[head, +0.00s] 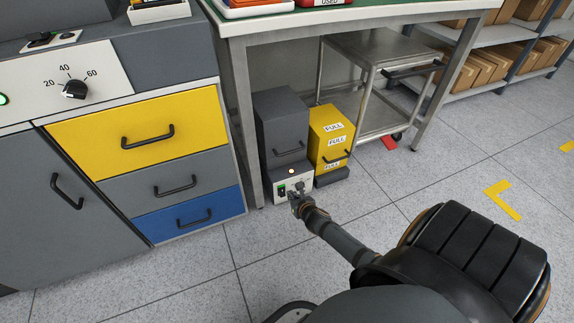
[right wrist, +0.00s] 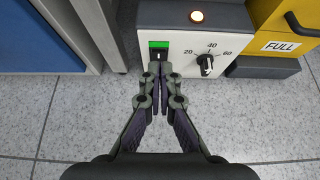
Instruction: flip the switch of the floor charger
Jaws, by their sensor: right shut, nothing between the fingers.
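The floor charger (head: 299,186) is a low unit with a pale front panel, standing on the floor under the workbench. In the right wrist view its panel (right wrist: 180,25) carries a switch (right wrist: 158,54) with a green patch above a dark part, a dial (right wrist: 205,62) marked 20, 40, 60, and a lit round lamp (right wrist: 197,16) on top. My right gripper (head: 294,198) is shut and empty. Its fingertips (right wrist: 160,66) appear just below the switch and overlap the panel's lower part; I cannot tell whether they touch. My left gripper is not in view.
A drawer cabinet (head: 180,190) is at the left, and a metal cart (head: 385,55) is behind. The floor (head: 440,180) in front is clear.

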